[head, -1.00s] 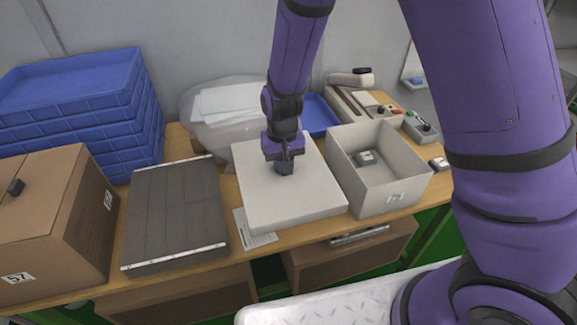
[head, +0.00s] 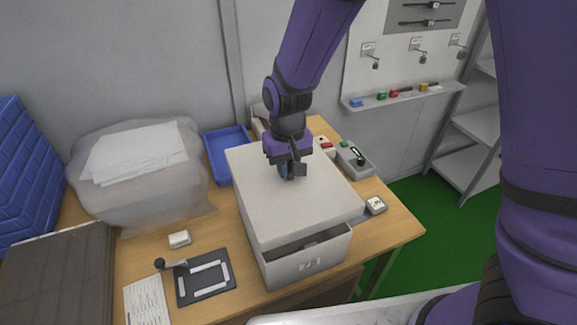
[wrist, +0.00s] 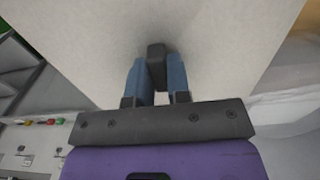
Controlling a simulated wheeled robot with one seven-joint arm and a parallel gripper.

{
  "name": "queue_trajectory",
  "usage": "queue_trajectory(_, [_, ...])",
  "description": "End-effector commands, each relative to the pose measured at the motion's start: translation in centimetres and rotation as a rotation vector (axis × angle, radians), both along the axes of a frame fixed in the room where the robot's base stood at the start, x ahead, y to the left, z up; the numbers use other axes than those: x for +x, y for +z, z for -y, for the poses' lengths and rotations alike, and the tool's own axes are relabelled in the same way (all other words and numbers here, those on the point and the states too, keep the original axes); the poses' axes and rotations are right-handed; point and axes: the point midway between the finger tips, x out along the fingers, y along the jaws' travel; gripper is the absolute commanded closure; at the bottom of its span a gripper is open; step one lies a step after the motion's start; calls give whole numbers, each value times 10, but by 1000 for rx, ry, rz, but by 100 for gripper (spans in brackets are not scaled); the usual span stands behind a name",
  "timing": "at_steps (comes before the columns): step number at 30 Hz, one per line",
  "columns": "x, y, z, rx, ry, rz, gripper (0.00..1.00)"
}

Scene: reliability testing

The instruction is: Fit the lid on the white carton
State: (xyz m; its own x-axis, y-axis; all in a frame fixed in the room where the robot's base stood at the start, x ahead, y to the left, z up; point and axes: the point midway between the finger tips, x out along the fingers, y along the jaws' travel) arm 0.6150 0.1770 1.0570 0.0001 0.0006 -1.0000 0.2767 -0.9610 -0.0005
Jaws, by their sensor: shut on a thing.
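The white lid (head: 290,202) is over the white carton (head: 292,266), covering most of its top. A dark gap shows between the lid's front edge and the carton's front wall, so the lid is not flush there. Whether its back touches the rim is hidden. My gripper (head: 291,172) is shut on the lid's dark knob. In the wrist view, the blue fingers of my gripper (wrist: 157,72) are on either side of the knob (wrist: 156,53), with the pale lid (wrist: 220,45) beyond. The carton's inside is mostly hidden.
A small device (head: 376,204) sits close right of the carton. A control box (head: 354,158) and blue tray (head: 222,153) are behind. A black plate (head: 205,278), a sheet (head: 147,300) and a wrapped bundle (head: 140,165) lie left. A wall shelf (head: 405,98) is at back right.

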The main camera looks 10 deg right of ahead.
Motion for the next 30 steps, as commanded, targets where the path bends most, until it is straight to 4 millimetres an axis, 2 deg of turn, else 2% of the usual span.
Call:
queue_trajectory(18, [0,-46,1,-2,-1,-2,100])
queue_trajectory(30, [0,-56,0,0,0,-1,100])
